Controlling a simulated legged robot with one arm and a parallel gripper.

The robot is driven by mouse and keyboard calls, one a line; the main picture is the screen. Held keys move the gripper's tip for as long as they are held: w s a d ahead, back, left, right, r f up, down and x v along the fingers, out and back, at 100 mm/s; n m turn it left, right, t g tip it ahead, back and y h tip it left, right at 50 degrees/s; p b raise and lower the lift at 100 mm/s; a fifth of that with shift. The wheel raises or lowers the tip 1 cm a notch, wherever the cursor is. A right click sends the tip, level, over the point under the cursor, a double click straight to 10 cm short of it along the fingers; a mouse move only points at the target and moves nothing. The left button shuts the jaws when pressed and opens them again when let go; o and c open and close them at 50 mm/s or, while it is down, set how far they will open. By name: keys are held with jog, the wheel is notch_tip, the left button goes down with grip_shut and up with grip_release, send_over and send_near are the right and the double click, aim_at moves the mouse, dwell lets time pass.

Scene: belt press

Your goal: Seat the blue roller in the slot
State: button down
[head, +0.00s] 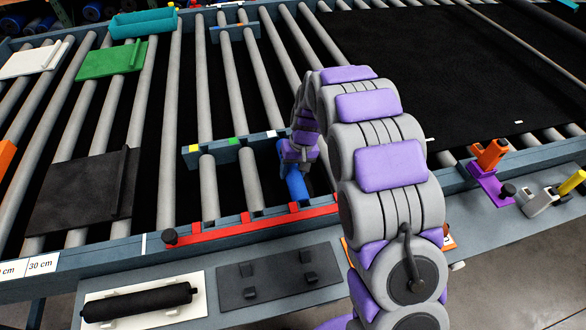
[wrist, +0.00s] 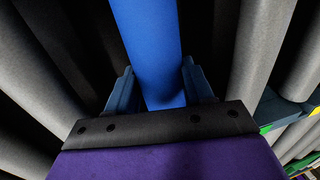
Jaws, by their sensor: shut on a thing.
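The blue roller (head: 295,184) is partly hidden by my arm in the head view. It lies among the grey rollers, between a blue-grey cross bracket (head: 232,148) with coloured marks and the red rail (head: 252,226). In the wrist view the blue roller (wrist: 147,45) runs up the middle of the picture, between the two blue-grey fingers of my gripper (wrist: 160,86). My gripper is shut on it. The slot is not clearly seen behind my arm, and I cannot tell whether the roller's ends rest in it.
Short grey rollers (head: 209,188) lie left of the blue one. A black roller (head: 138,301) rests on a white tray at the front, beside a dark empty cradle plate (head: 267,280). An orange and purple fixture (head: 489,170) stands at the right. A black belt covers the back right.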

jog(key=shift+f, duration=0.4)
dwell(0.4)
jog(key=shift+c, duration=1.7)
grip_release()
jog(key=p+v, duration=0.2)
jog(key=v, duration=1.5)
jog(key=shift+r, duration=0.2)
jog(key=shift+w+a, duration=0.1)
jog(key=s+d+r+m, duration=0.1)
jog(key=s+d+r, duration=0.1)
jog(key=s, duration=0.3)
jog(key=s+d+r, duration=0.3)
jog(key=s, duration=0.3)
jog(key=s+d+m+h, duration=0.1)
jog(key=s+d, duration=0.2)
jog(key=s, duration=1.1)
jog(key=s+d+f+m+g+h, duration=0.1)
jog(key=s+d, duration=0.3)
jog(key=s, duration=1.1)
jog(key=shift+d+f, duration=0.2)
jog(key=shift+d, duration=0.05)
